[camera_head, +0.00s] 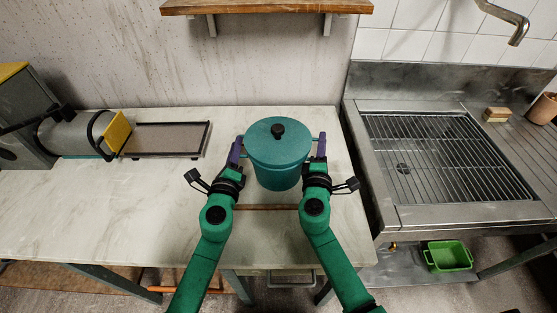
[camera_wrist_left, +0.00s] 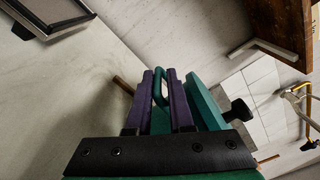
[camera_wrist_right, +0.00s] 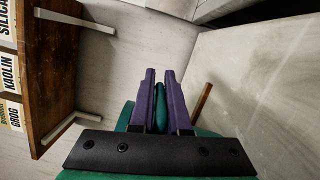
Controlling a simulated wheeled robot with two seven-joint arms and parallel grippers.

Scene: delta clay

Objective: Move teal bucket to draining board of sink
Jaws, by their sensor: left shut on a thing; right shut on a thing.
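The teal bucket (camera_head: 278,160) has a lid with a black knob and is upright over the right end of the worktop, between my two grippers. I cannot tell whether its base touches the worktop. My left gripper (camera_head: 236,150) is shut on the handle at its left side; the handle shows between the purple fingers in the left wrist view (camera_wrist_left: 160,88). My right gripper (camera_head: 320,148) is shut on the handle at its right side, also seen in the right wrist view (camera_wrist_right: 159,92). The steel sink (camera_head: 362,135) stands to the right, with a wire rack over its basin and a ribbed draining board (camera_head: 508,120) at its far right.
A slab roller-like machine (camera_head: 75,135) and tray (camera_head: 165,140) stand at left. A wooden shelf (camera_head: 265,7) hangs above. A faucet (camera_head: 512,22), sponge (camera_head: 496,115) and clay pot (camera_head: 543,108) are around the sink.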

